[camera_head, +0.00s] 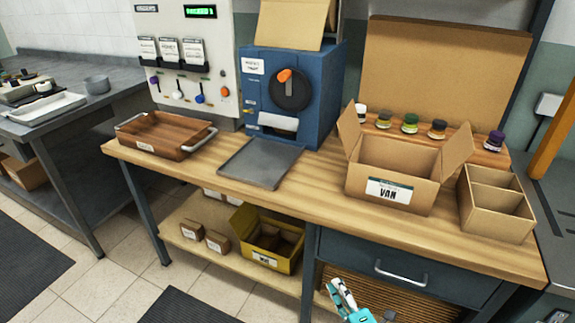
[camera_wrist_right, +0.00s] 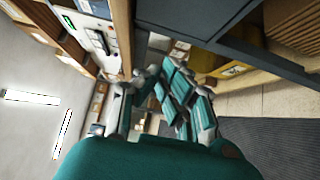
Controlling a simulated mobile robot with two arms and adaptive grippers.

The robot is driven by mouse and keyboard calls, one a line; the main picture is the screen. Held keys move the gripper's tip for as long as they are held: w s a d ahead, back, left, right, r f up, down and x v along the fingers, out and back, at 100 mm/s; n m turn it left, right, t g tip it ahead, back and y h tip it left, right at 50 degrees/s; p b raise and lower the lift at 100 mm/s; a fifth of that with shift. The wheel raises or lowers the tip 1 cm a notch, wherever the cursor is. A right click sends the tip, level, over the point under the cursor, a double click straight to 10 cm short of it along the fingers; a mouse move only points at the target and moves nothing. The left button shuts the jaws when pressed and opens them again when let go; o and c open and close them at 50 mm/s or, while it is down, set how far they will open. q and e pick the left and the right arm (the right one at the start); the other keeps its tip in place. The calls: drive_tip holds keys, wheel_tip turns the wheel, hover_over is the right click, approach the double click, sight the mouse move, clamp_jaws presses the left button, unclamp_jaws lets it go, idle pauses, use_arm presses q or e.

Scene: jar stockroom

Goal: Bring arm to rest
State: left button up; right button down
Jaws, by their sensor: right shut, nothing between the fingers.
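My right gripper (camera_head: 340,292) shows at the bottom of the head view, low in front of the bench's drawer. Its teal and grey fingers are closed together with nothing held. In the right wrist view the gripper (camera_wrist_right: 160,95) is seen from behind, its fingers together, with the bench front and lower shelf beyond them. It appears apart from the bench, but the exact gap is hard to tell. My left gripper is in neither view.
The wooden bench (camera_head: 330,213) carries an open carton marked VAN (camera_head: 391,190), a divided box (camera_head: 496,205), a brown tray (camera_head: 163,136), a blue machine (camera_head: 290,95) and several jars. A drawer (camera_head: 405,270) and a yellow bin (camera_head: 266,240) are below.

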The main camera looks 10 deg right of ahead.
drive_tip(key=s+d+f+m+g+h+p, duration=0.15)
drive_tip(key=s+f+m+g, duration=0.45)
drive_tip(key=f, duration=0.6)
drive_tip(key=s+f+m+g+h+p, duration=0.1)
drive_tip(key=s+f+m+g+p, duration=0.15)
drive_tip(key=s+f, duration=0.7)
drive_tip(key=s+f+m+g+p, duration=0.1)
drive_tip(key=s+f+m+g, duration=0.3)
drive_tip(key=s, duration=0.9)
drive_tip(key=s+d+f+m+g, duration=0.1)
drive_tip(key=s+f+m+g, duration=0.3)
drive_tip(key=s+f, duration=0.5)
drive_tip(key=s+m+h, duration=0.1)
drive_tip(key=s, duration=0.3)
drive_tip(key=shift+f+p, duration=0.35)
drive_tip(key=shift+p, duration=0.05)
drive_tip(key=shift+w+d, duration=0.1)
